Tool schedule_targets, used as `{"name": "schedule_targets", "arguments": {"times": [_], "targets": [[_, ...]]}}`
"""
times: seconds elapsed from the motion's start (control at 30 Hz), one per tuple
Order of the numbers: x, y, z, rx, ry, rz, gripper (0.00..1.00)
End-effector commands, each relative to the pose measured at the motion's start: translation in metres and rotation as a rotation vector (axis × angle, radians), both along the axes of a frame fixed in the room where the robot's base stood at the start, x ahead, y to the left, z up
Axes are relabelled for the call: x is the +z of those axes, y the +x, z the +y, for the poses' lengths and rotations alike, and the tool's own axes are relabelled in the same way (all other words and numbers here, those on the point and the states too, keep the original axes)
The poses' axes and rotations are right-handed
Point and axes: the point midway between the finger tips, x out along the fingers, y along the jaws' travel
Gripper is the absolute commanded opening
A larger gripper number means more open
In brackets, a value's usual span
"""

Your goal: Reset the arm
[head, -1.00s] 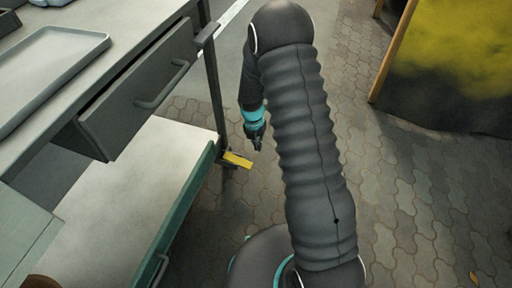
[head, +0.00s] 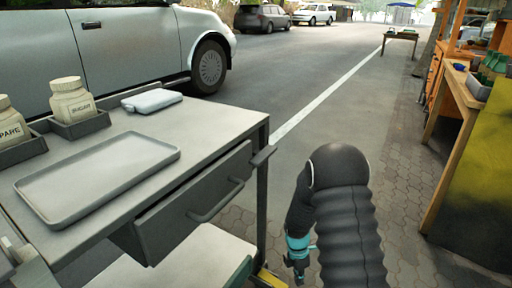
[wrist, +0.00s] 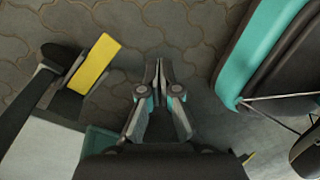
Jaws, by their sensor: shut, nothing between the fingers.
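My gripper (wrist: 157,80) is shut and empty in the wrist view, with its fingertips together above the paving stones. In the head view my gripper (head: 299,276) hangs low at the end of my folded arm, just right of the grey cart (head: 215,118). The cart's drawer (head: 190,208) stands partly pulled out, its handle facing my arm. In the wrist view a yellow piece (wrist: 93,66) by the cart's foot is left of the fingers, apart from them.
An empty grey tray (head: 100,175), a white folded item (head: 152,100) and labelled jars (head: 72,101) stand on the cart. A silver car (head: 130,45) is parked behind. A workbench (head: 458,100) stands at right. The road ahead is open.

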Motion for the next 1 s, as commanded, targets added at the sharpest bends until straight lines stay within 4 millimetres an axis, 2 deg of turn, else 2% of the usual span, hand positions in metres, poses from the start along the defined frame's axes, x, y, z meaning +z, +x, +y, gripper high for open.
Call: {"name": "schedule_targets", "arguments": {"times": [0.17,0.5,0.7,1.0], "targets": [[0.028,-0.029,0.000,-0.390,-0.071,0.007,0.00],[0.136,-0.075,-0.001,-1.099,-0.161,-0.088,0.00],[0.194,-0.103,-0.002,-1.399,-0.154,-0.154,0.00],[0.266,-0.151,-0.004,-1.721,-0.078,-0.241,0.00]]}}
